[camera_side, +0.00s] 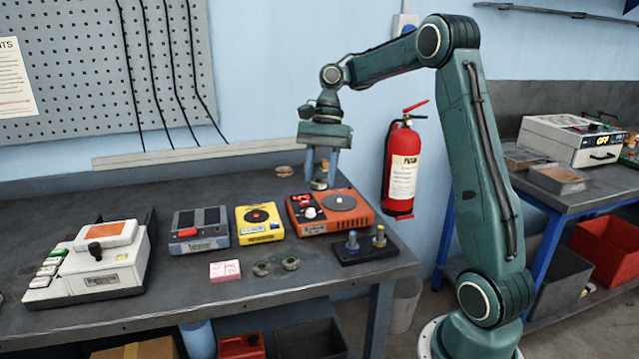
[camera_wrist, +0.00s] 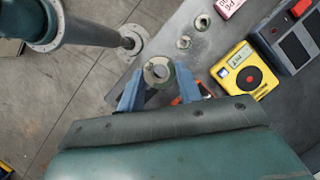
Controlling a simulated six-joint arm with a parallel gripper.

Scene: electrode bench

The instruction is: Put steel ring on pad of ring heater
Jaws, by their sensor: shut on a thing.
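My gripper (camera_side: 320,176) is shut on a steel ring (camera_side: 319,184) and holds it above the back of the orange unit. In the wrist view the ring (camera_wrist: 149,77) sits between the two blue fingers (camera_wrist: 158,80), its hole facing the camera. The orange unit (camera_side: 318,228) has a round dark pad (camera_side: 340,203), a white knob and a red display. A yellow unit (camera_side: 261,238) beside it has a black disc with a red centre. No label I can read tells which is the ring heater. In the wrist view the orange unit is mostly hidden by my gripper.
Two loose rings (camera_side: 262,268) (camera_side: 291,264) lie at the front, beside a pink block (camera_side: 225,270). A black base with two pegs (camera_side: 366,250) stands at the front right. A grey unit (camera_side: 200,230) and a white machine (camera_side: 96,260) are further left. Another small round piece (camera_side: 284,171) lies behind.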

